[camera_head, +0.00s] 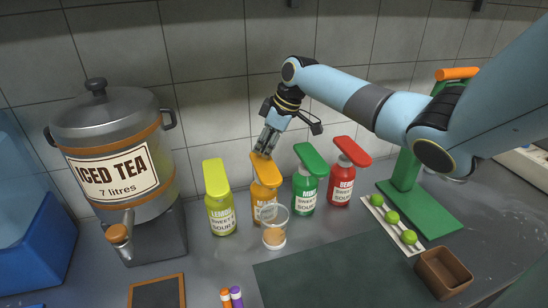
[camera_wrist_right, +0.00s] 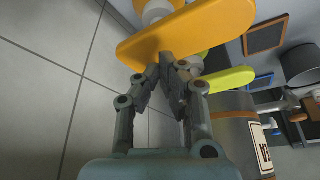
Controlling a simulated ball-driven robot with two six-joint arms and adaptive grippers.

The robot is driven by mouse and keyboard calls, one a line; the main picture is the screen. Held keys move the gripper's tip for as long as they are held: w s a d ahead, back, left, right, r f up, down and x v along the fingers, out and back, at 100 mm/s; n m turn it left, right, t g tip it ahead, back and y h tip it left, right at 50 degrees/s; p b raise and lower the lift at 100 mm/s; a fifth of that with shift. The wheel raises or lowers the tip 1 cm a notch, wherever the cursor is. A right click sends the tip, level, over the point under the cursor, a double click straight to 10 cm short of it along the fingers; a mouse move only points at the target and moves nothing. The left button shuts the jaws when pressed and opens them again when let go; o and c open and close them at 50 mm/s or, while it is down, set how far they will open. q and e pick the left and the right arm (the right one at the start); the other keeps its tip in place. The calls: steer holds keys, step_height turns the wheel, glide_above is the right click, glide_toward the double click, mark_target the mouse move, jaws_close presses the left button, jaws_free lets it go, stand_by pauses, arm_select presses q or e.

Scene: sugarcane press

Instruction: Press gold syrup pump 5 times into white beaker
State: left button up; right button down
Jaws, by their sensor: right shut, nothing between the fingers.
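The gold syrup pump (camera_head: 264,184) is a bottle with an orange-gold press head, standing in a row of pump bottles. My right gripper (camera_head: 266,144) is shut and empty, pointing down at the back of that head. In the right wrist view the shut fingertips (camera_wrist_right: 170,62) are at the gold press head (camera_wrist_right: 205,28) and seem to touch it. A clear, whitish beaker (camera_head: 274,226) stands in front of the gold bottle, with some amber content low in it. My left gripper is not in view.
A yellow pump bottle (camera_head: 219,205) stands left of the gold one; green (camera_head: 307,185) and red (camera_head: 343,178) ones stand right. An iced tea dispenser (camera_head: 116,150) is at left. A green press (camera_head: 425,190) and brown box (camera_head: 444,273) are at right.

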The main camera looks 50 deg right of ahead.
step_height(320, 180, up, 3)
steer(key=shift+f+p, duration=0.15)
steer(key=shift+p, duration=0.85)
steer(key=shift+r, duration=1.7)
